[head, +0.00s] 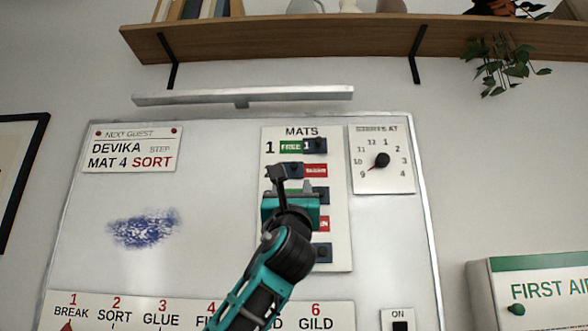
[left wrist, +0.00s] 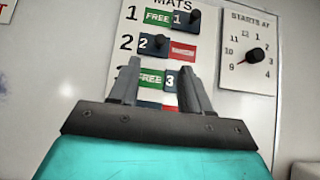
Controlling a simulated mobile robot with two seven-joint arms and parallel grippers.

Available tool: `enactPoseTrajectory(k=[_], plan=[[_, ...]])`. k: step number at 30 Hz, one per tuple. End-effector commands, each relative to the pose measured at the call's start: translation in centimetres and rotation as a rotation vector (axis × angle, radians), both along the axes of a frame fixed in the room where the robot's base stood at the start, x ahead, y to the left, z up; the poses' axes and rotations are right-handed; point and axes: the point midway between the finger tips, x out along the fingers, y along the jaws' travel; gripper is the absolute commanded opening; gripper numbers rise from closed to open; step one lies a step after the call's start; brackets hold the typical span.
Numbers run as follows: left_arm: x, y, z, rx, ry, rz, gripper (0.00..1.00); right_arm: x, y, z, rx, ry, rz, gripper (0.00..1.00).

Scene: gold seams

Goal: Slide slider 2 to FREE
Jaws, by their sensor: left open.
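The MATS panel (head: 339,258) hangs on the whiteboard with numbered rows of sliders. Slider 2 (left wrist: 151,45) is a dark block with a round knob, at the left of its row; a red label (left wrist: 183,50) shows to its right. In the head view, slider 2 (head: 294,170) is partly hidden by my left gripper (head: 289,178). In the left wrist view, the open, empty jaws (left wrist: 160,76) point up the panel, with their tips just below slider 2. I cannot tell how far they are from the panel. My right gripper is not in view.
Slider 1 (head: 316,146) sits at the right of its row with green FREE showing. Slider 3 (left wrist: 180,80) is close to the right finger. A dial (head: 382,160) is right of the panel. A metal rail (head: 240,96) and wooden shelf (head: 290,38) are above.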

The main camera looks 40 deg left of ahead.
Motion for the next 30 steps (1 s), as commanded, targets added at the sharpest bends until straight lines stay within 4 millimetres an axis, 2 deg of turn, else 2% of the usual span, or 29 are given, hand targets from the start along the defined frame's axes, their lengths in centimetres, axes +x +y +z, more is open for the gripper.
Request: enactPoseTrajectory(k=[6, 15, 21, 30], plan=[[2.2, 1.9, 3.2, -0.003, 0.000, 0.001, 0.48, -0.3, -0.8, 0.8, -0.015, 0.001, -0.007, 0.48], [4.8, 4.0, 6.6, -0.002, 0.001, -0.001, 0.48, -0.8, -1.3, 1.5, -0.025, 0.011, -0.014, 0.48], [5.7, 4.8, 7.6, -0.002, 0.000, -0.001, 0.48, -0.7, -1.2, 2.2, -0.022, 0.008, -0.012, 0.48], [5.9, 5.0, 7.7, -0.001, 0.000, -0.001, 0.48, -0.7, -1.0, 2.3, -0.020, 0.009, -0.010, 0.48]])
